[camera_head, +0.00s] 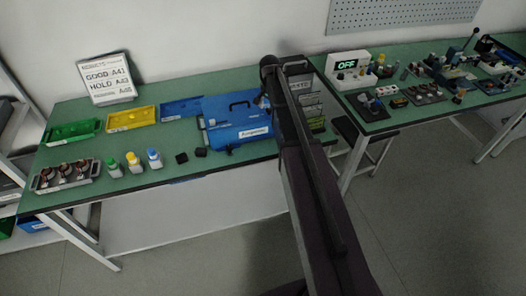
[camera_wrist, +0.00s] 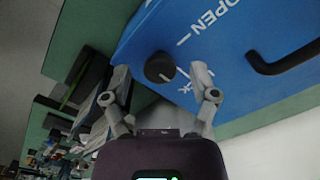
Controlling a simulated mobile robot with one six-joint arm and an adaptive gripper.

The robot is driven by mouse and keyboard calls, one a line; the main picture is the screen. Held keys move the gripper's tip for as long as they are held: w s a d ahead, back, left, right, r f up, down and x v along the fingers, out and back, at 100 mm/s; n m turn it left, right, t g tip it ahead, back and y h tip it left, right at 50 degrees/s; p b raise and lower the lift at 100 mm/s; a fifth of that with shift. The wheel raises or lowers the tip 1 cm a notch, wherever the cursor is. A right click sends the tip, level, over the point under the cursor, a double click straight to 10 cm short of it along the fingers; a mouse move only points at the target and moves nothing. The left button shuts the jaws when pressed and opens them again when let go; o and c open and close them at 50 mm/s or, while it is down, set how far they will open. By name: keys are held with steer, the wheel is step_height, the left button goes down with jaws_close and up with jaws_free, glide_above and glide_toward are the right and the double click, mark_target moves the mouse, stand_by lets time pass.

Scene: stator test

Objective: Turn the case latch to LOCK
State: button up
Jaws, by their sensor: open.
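The blue case (camera_head: 236,132) lies on the green bench in the head view; my arm covers its right end. In the wrist view the case lid (camera_wrist: 225,40) fills the upper right, with white OPEN lettering and a short white line. The latch is a round black knob (camera_wrist: 158,67) with a pale mark on its lower right edge. White lettering beside it is partly covered by my right finger; I cannot read it. My gripper (camera_wrist: 161,74) is open, one finger on each side of the knob in the picture, with gaps. I cannot tell whether the fingertips reach down around it.
A black handle (camera_wrist: 285,60) stands up from the lid right of the knob. Green (camera_head: 72,131), yellow (camera_head: 130,118) and blue (camera_head: 181,109) trays, several bottles and a holder with coils (camera_head: 65,176) stand left of the case. A second bench with an OFF display (camera_head: 347,65) is at right.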

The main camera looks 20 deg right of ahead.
mark_target(269, 111)
steer(key=n, duration=0.4)
steer(key=shift+n, duration=0.3)
steer(key=n, duration=0.4)
steer(key=shift+n, duration=0.3)
steer(key=n, duration=0.8)
steer(key=shift+r+n, duration=0.1)
steer(key=shift+n, duration=0.2)
step_height(269, 111, up, 14)
steer(key=p, duration=1.4)
steer(key=s+a+f+m+b, duration=0.4)
steer(key=s+f+b, duration=0.5)
steer(key=s, duration=0.3)
steer(key=s+a+f+m+b, duration=0.5)
steer(key=s+f+b, duration=0.4)
steer(key=s, duration=0.3)
steer(key=shift+a+f+b, duration=0.4)
steer(key=shift+a+f, duration=0.1)
steer(key=shift+a, duration=0.25)
stand_by(0.3)
